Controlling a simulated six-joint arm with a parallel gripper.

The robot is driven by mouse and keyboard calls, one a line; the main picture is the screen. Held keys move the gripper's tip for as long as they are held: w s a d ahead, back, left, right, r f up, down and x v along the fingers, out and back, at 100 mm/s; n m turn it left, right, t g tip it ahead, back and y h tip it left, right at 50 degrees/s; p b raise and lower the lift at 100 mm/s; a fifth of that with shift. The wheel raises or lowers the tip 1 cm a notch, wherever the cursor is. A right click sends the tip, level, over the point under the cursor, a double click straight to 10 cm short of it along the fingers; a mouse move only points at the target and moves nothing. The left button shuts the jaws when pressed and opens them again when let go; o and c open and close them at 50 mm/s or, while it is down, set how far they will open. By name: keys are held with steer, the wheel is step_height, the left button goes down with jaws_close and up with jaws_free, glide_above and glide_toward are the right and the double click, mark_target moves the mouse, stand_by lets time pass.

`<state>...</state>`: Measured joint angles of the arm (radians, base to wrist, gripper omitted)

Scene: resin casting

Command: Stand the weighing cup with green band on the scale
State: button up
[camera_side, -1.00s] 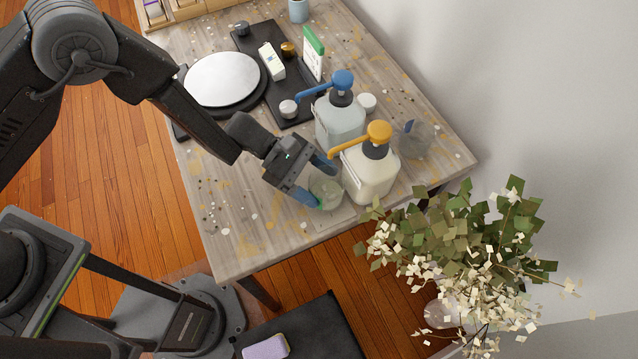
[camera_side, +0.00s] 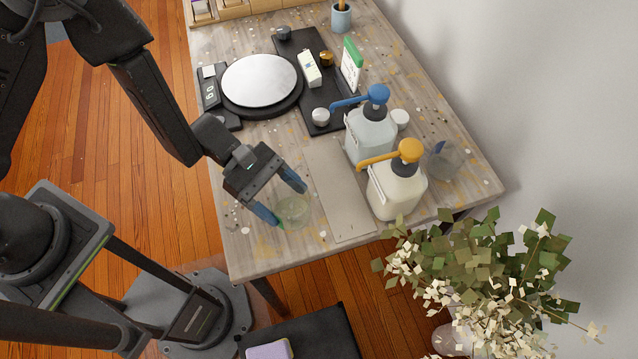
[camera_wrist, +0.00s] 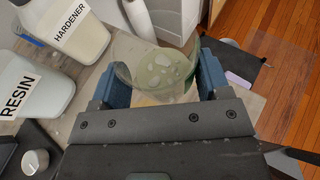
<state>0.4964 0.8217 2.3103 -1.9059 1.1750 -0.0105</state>
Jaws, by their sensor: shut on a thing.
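The weighing cup (camera_side: 294,210) is clear with a greenish tint. My gripper (camera_side: 279,202) is shut on it, one blue finger on each side, above the near left part of the table. In the wrist view the cup (camera_wrist: 158,70) sits between the blue fingers (camera_wrist: 158,80), open side up and slightly tilted in the picture. I cannot tell how far it is above the table. The scale (camera_side: 260,82) has a round silver plate on a black base, with a display at its left. It stands at the back left, and its plate is empty.
The yellow-pump hardener bottle (camera_side: 396,190) and blue-pump resin bottle (camera_side: 370,135) stand right of a bare grey board (camera_side: 338,195). Another clear cup (camera_side: 443,162) stands at the far right. A black tray (camera_side: 318,70) with small items adjoins the scale. Table between gripper and scale looks clear.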

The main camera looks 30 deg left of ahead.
steer(key=s+a, duration=0.5)
steer(key=w+a+r+n+t, duration=0.1)
steer(key=w+a+n+t, duration=0.15)
steer(key=w+a, duration=0.5)
steer(key=w+a+r+n+t, duration=0.2)
steer(key=w+a+t, duration=0.15)
steer(key=w, duration=0.75)
steer(key=w+a+r+n+t+y, duration=0.15)
steer(key=w+a, duration=0.35)
steer(key=a, duration=0.5)
steer(key=w+a+r+n+t+y, duration=0.1)
steer(key=w+a+r+n+t, duration=0.3)
steer(key=a, duration=0.6)
steer(key=shift+m+g, duration=0.5)
steer(key=shift+g, duration=0.25)
steer(key=f+x, duration=0.1)
steer(key=x, duration=0.7)
steer(key=s+f+x, duration=0.1)
steer(key=x, duration=0.4)
steer(key=shift+a+f, duration=0.25)
steer(key=shift+f, duration=0.15)
steer(key=shift+w+d+f, duration=0.1)
steer(key=shift+f, duration=1.95)
steer(key=shift+f, duration=0.1)
steer(key=o, duration=1)
